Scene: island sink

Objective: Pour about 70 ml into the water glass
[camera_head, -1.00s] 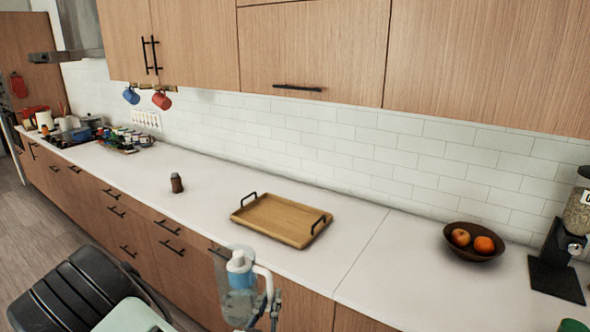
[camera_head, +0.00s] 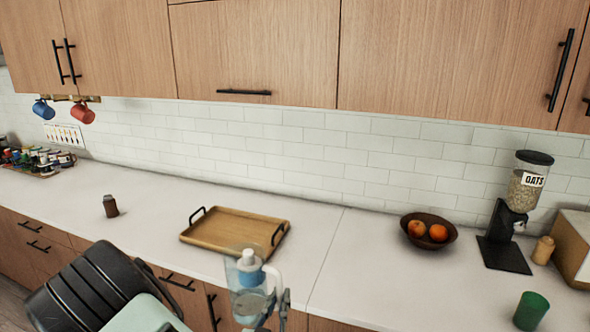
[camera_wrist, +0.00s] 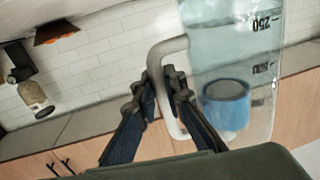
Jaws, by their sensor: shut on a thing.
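A clear water pitcher (camera_head: 245,283) with a white handle and a blue part inside is at the bottom middle of the head view, in front of the counter. My gripper (camera_wrist: 160,88) is shut on its white handle in the wrist view. There the pitcher (camera_wrist: 228,58) shows pale blue water and volume marks, with 250 readable, and looks tilted in that turned picture. My gripper also shows at the pitcher's right side in the head view (camera_head: 277,306). I cannot make out a clear water glass in either view. A green cup (camera_head: 531,311) stands on the counter at the lower right.
A wooden tray (camera_head: 235,230) with black handles lies empty on the counter (camera_head: 370,265). A brown shaker (camera_head: 110,206) stands left of it. A fruit bowl (camera_head: 429,230), an oats dispenser (camera_head: 520,200) and a wooden box (camera_head: 570,250) are at the right. Counter between tray and bowl is clear.

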